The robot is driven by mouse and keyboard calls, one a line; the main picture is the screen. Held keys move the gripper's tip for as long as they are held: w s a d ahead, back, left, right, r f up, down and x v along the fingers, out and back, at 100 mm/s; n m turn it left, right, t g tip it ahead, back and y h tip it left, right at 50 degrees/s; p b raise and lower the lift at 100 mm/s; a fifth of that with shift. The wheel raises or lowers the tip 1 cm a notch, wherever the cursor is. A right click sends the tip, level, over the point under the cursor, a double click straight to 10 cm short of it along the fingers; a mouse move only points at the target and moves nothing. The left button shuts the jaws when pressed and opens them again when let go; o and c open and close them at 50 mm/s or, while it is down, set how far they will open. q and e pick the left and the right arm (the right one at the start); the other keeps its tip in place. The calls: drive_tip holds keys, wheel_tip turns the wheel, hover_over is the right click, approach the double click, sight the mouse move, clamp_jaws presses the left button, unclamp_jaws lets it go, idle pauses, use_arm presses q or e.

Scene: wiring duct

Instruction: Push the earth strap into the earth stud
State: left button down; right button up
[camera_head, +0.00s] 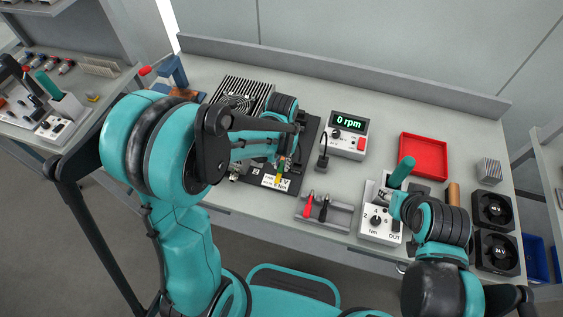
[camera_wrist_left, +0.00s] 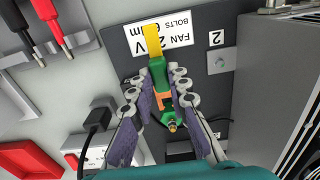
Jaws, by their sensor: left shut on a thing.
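The earth strap (camera_wrist_left: 154,42) is a yellow strip with a green body (camera_wrist_left: 160,74). My left gripper (camera_wrist_left: 158,80) is shut on it, one finger on each side of the green body. A small orange part and a brass, threaded-looking tip with green around it (camera_wrist_left: 172,122) show between the fingers, probably the earth stud. Whether strap and stud touch I cannot tell. In the head view my left gripper (camera_head: 283,166) is over the black panel, largely hidden by its own arm, with a bit of yellow below it. My right gripper (camera_head: 404,206) is near the white control box; its fingers are not clear.
The rpm meter (camera_head: 347,134), red tray (camera_head: 424,156), probe holder (camera_head: 325,212) and control box (camera_head: 380,222) stand to the right. The back middle of the bench is clear.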

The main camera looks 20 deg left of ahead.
use_arm(q)
drive_tip(key=shift+w+b, duration=0.3)
drive_tip(key=shift+w, duration=1.75)
drive_tip(key=c, duration=1.4)
unclamp_jaws()
drive_tip(key=shift+o, duration=0.2)
wheel_tip(320, 180, up, 12)
drive_tip(key=s+a+t+b, duration=0.1)
drive_tip(key=s+a+t, duration=0.1)
drive_tip(key=s, duration=0.5)
drive_tip(key=s+a+t+b, duration=0.1)
drive_tip(key=s+a+t, duration=0.1)
drive_tip(key=s+t, duration=0.3)
drive_tip(key=shift+s+a+f, duration=0.35)
drive_tip(key=shift+s, duration=0.9)
